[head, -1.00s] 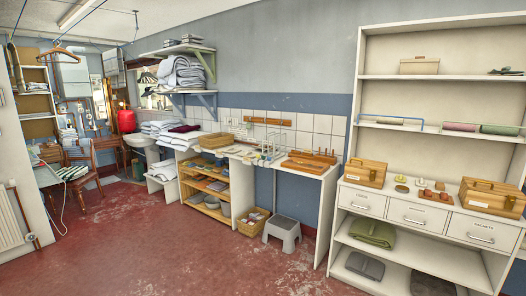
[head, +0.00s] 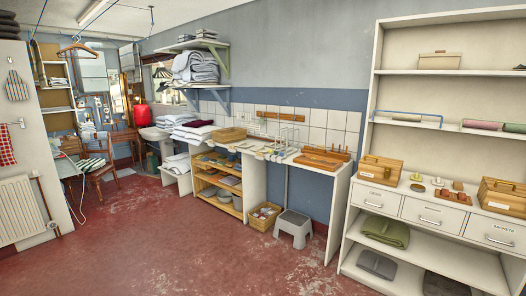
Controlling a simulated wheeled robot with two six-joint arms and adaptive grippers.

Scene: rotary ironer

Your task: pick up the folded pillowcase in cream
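I cannot tell which piece is the cream folded pillowcase at this size. Folded pale linen (head: 176,121) lies stacked on the white counter left of centre, with a dark red folded piece (head: 203,124) on top of part of it. More pale folded linen (head: 176,164) sits on a lower shelf beneath. A large grey-white folded pile (head: 196,68) is on the wall shelf above. Neither of my grippers is in view.
The red floor (head: 150,240) is open in front. A grey step stool (head: 294,228) and a basket (head: 263,216) stand before the counter. A white shelf unit (head: 395,206) is at right, a radiator (head: 25,210) at left, and chairs (head: 98,165) at back left.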

